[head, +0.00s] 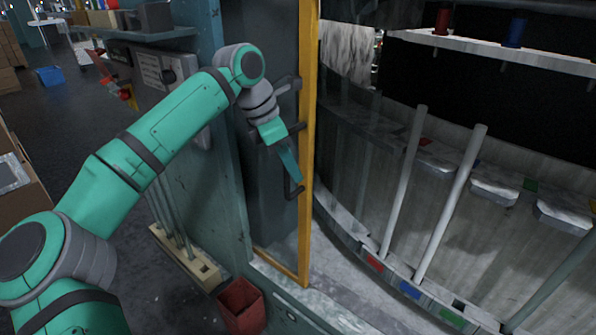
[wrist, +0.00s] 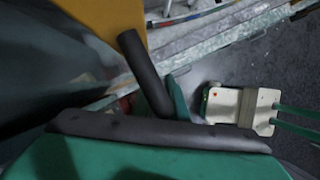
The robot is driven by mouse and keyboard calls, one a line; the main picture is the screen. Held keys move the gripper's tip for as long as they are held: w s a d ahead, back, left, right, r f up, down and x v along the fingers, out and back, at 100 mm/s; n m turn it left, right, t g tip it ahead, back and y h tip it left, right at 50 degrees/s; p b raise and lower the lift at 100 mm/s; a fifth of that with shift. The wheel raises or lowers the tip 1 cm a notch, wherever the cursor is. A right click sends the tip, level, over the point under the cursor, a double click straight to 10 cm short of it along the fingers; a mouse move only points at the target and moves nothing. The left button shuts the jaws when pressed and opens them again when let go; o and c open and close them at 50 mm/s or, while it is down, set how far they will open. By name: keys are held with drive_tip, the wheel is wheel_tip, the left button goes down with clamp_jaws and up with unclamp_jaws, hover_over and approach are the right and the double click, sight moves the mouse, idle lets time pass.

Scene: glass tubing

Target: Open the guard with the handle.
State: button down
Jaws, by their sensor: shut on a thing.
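The guard (head: 308,150) is a tall panel with a yellow frame and dark see-through glazing, beside a teal post. I cannot tell how far it stands open. Its dark handle (head: 294,190) is on the yellow edge; the lower bracket shows below my fingers. My gripper (head: 289,150) is shut on the handle, at about its middle. In the wrist view the dark handle bar (wrist: 143,70) runs slantwise up to the left, with the yellow frame (wrist: 103,18) behind it. A teal finger (wrist: 179,103) is beside the bar; the other finger is hidden.
Right of the guard is a curved machine bed with upright pale tubes (head: 450,205) and coloured blocks. A red bin (head: 241,305) and a cream rack with rods (head: 190,262) stand on the floor below. A grey control box (head: 160,75) is behind my arm.

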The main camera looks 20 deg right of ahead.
drive_tip(key=shift+w, duration=0.35)
drive_tip(key=shift+a, duration=0.1)
drive_tip(key=shift+w+a, duration=0.1)
drive_tip(key=shift+w, duration=0.05)
drive_tip(key=c, duration=1.8)
unclamp_jaws()
drive_tip(key=shift+d, duration=0.25)
drive_tip(key=shift+o, duration=0.2)
drive_tip(key=shift+a, duration=0.15)
drive_tip(key=shift+a, duration=0.15)
drive_tip(key=v, duration=1)
drive_tip(key=shift+r, duration=0.3)
